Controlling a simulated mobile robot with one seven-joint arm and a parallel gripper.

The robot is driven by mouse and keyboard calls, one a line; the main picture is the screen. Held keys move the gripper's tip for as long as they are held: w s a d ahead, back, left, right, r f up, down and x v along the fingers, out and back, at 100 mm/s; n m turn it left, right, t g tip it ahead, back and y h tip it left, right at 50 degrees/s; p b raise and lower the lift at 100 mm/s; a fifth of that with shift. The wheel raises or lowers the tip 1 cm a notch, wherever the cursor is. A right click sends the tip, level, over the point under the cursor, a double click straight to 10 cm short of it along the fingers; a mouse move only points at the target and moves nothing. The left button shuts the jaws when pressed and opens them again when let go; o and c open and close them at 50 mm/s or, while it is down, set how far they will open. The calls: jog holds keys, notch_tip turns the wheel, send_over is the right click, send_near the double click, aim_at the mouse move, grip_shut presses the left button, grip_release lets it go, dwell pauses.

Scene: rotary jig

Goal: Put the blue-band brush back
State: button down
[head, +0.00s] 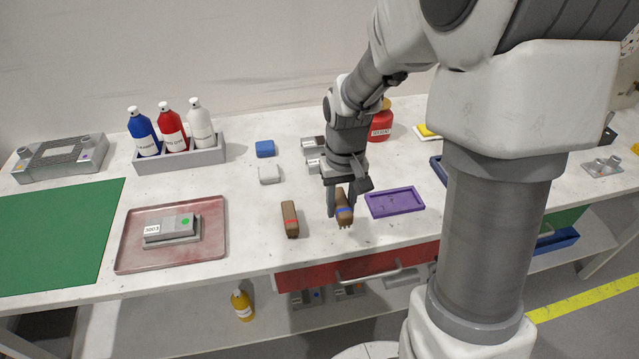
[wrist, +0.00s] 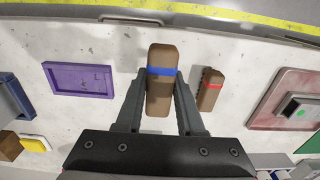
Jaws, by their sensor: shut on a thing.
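The blue-band brush (head: 344,206) has a brown block body with a blue band. My gripper (head: 345,205) is shut on it near the front edge of the white table. In the wrist view the brush (wrist: 161,88) stands lengthwise between the two fingers of my gripper (wrist: 160,95). Whether it touches the table is hard to tell. A similar brown brush with a red band (head: 290,219) lies on the table just left of it in the head view. It also shows in the wrist view (wrist: 209,90), to the right of the held brush.
A purple tray (head: 395,202) lies right of my gripper. A reddish tray (head: 126,258) holding a grey block stands at the left, beside a green mat (head: 50,235). A grey bottle rack (head: 180,161) and a red container (head: 381,124) stand behind. A red drawer (head: 350,271) is below the front edge.

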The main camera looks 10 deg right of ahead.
jog(key=w+f, duration=0.2)
jog(key=w, duration=0.1)
jog(key=w+a+f, duration=0.1)
jog(key=w, duration=0.1)
jog(key=shift+w+f, duration=0.2)
jog(key=shift+f+b, duration=0.4)
jog(key=shift+f, duration=1.6)
jog(key=shift+f, duration=0.1)
jog(key=shift+f, duration=0.15)
jog(key=c, duration=0.5)
grip_release()
jog(key=shift+r, duration=0.2)
